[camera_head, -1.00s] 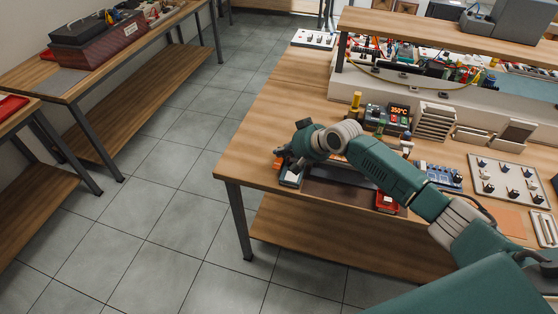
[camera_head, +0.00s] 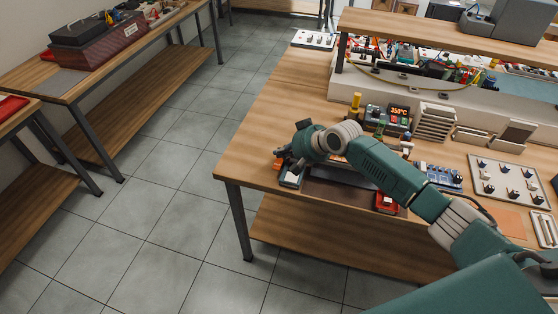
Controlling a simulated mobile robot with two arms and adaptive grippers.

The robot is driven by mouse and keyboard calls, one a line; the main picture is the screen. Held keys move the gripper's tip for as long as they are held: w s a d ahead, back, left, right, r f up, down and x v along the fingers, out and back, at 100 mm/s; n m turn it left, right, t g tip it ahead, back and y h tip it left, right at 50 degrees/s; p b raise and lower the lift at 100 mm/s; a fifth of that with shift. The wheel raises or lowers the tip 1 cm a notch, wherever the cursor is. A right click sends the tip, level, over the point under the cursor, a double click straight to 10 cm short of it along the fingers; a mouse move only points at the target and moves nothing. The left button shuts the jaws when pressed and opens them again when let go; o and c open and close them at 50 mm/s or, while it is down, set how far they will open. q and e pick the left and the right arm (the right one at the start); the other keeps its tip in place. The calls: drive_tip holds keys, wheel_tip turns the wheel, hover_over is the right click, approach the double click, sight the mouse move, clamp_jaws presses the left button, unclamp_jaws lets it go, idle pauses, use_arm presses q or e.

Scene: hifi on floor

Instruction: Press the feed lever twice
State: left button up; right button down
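My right arm reaches in from the right across the workbench (camera_head: 262,126). My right gripper (camera_head: 284,161) is at the bench's front left corner, pointing left and down. It is small and dark here, and I cannot tell whether its fingers are open or shut. A small device with a grey and teal body (camera_head: 291,179) sits right below the gripper, with a bit of orange beside it. I cannot make out a feed lever; the gripper and wrist cover that spot. Whether the gripper touches the device is unclear. My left gripper is not in view.
Behind my forearm stand a soldering station (camera_head: 397,114) with a lit display and a yellow-topped bottle (camera_head: 355,102). A red item (camera_head: 387,202) lies by the front edge. A switch panel (camera_head: 508,181) is at the right. The bench's left part is clear.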

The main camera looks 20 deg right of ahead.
sight(281, 161)
drive_tip(key=shift+f, duration=0.1)
drive_tip(key=shift+f, duration=0.35)
drive_tip(key=shift+s+f+b, duration=0.1)
drive_tip(key=shift+f+b, duration=0.4)
drive_tip(key=shift+f, duration=0.35)
idle(0.9)
drive_tip(key=shift+r+p, duration=1.15)
drive_tip(key=shift+r, duration=0.05)
wheel_tip(281, 161, up, 5)
drive_tip(key=p, duration=0.5)
drive_tip(key=shift+r, duration=0.1)
